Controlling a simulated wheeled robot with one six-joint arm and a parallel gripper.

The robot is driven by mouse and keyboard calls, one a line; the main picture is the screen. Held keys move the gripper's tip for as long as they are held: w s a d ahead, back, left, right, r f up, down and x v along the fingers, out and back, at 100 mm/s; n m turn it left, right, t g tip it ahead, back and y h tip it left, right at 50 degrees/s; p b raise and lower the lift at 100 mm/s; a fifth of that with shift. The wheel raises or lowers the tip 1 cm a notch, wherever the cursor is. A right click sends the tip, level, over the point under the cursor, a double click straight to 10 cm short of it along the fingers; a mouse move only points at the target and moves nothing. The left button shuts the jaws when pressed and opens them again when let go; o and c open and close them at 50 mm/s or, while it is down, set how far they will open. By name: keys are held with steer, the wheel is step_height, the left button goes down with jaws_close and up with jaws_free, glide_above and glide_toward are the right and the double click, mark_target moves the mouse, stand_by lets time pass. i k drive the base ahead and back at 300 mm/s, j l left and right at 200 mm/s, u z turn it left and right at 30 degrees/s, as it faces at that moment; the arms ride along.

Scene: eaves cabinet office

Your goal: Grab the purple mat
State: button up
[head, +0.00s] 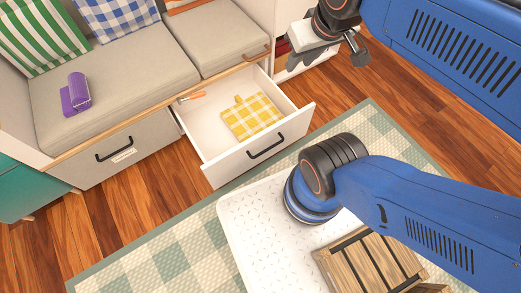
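The purple mat (75,93) is rolled up and lies on the grey cushioned bench seat at the left of the head view. My gripper (326,58) is at the top right, far to the right of the mat and beyond the open drawer. Its two dark fingers stand apart with nothing seen between them. Nothing covers the mat.
An open white drawer (213,160) juts out below the bench, holding a yellow checked cloth (252,117) and an orange-handled item (192,97). Green-striped (38,38) and blue-checked (113,14) cushions rest behind the mat. A wooden crate (368,262) sits at the lower right.

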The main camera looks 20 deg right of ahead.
mark_target(67, 110)
steer(key=k+j, duration=0.25)
steer(key=j, duration=0.15)
steer(key=j+u, duration=0.15)
steer(key=j, duration=1.85)
steer(key=i+j, duration=0.45)
steer(key=i+j+u, duration=0.1)
steer(key=i+j, duration=0.35)
steer(key=j, duration=0.25)
